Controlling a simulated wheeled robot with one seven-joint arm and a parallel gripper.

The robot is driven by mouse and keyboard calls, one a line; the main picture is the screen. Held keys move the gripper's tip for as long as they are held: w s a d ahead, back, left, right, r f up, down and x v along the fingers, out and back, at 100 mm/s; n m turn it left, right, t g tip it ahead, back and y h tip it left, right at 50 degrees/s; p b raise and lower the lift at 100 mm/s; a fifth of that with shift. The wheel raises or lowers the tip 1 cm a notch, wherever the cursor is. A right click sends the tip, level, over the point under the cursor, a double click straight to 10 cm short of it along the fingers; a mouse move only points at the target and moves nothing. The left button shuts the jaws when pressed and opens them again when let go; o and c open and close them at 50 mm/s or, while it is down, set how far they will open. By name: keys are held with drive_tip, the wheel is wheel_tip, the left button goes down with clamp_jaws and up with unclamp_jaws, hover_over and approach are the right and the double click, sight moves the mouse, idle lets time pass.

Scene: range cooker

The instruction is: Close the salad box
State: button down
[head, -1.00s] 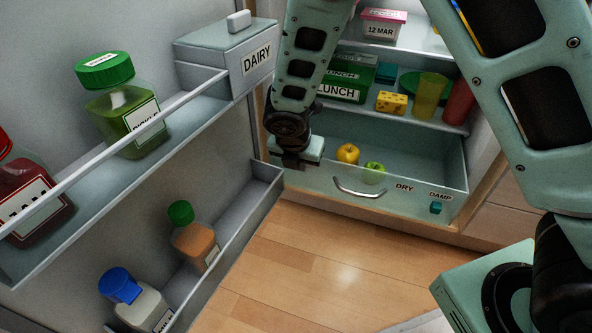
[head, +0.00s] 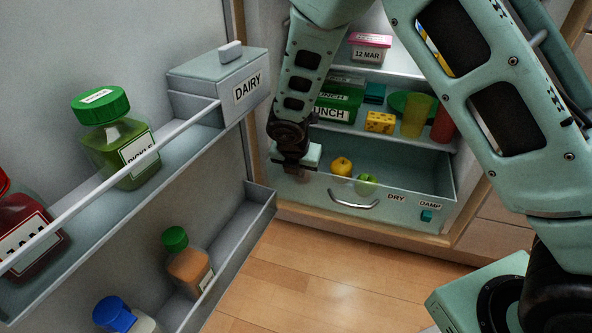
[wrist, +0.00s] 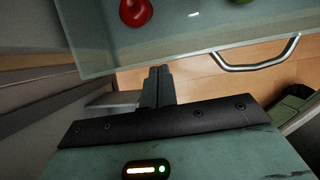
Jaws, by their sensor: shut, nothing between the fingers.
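The salad box (head: 405,212) is the clear-fronted drawer at the bottom of the fridge, pulled out. Its front has a curved metal handle (head: 353,201) and DRY and DAMP labels. In the head view the fingers are largely hidden at the drawer's left front corner.
The open fridge door stands at left with a dairy box (head: 220,75), a pickle jar (head: 118,140) and bottles on its racks. The lower door rack (head: 250,215) ends near the drawer's left side. Shelves above the drawer hold a lunch box (head: 340,100) and cheese (head: 380,122). Floor in front is clear.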

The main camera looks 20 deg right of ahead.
drive_tip(key=w+d+p, duration=0.9)
drive_tip(key=w+p, duration=0.2)
drive_tip(key=w, duration=0.1)
